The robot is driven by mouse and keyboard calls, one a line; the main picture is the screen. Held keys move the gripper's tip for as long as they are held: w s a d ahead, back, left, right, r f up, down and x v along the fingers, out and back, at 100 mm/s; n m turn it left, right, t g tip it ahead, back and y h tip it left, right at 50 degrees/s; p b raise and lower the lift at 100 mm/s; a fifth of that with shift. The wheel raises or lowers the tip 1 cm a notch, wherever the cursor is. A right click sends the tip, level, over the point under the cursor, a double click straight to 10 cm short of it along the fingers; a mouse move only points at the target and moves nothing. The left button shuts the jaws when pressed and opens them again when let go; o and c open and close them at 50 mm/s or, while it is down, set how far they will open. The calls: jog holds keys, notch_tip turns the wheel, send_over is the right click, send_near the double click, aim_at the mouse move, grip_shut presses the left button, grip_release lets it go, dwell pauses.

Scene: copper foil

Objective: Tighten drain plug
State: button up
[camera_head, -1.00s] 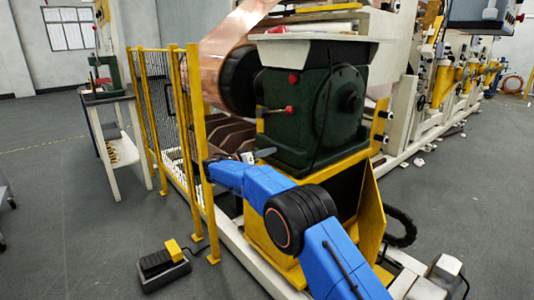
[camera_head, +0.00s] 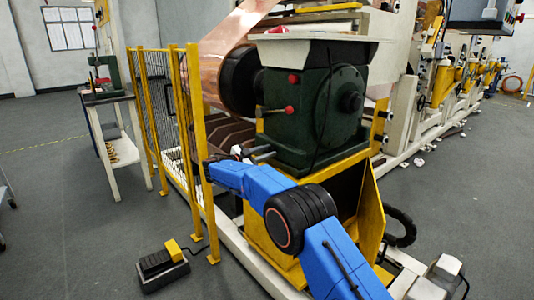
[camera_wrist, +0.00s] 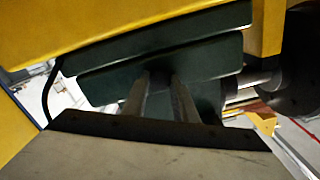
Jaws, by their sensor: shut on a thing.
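The dark green gearbox housing (camera_head: 318,105) sits on a yellow stand. My gripper (camera_head: 270,152) reaches its lower left side, below the red-knobbed lever. In the wrist view my two grey fingers (camera_wrist: 161,80) point at the green housing (camera_wrist: 215,55). They are shut on a small dark round part, which I take to be the drain plug (camera_wrist: 160,75). The plug is mostly hidden between the fingertips and in shadow. I cannot tell how deep it sits. In the head view the plug cannot be made out.
A yellow mesh guard (camera_head: 165,115) stands close left of my arm. The copper foil roll (camera_head: 225,75) is behind the housing. A foot pedal (camera_head: 160,262) lies on the floor at lower left. A small workbench (camera_head: 105,97) stands beyond the guard, with open floor around it.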

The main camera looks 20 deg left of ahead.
jog(key=shift+f+m, duration=0.15)
jog(key=shift+m, duration=0.35)
jog(key=o, duration=1.1)
jog(key=v, duration=1.7)
jog(key=shift+s+a, duration=0.1)
jog(key=shift+s, duration=0.1)
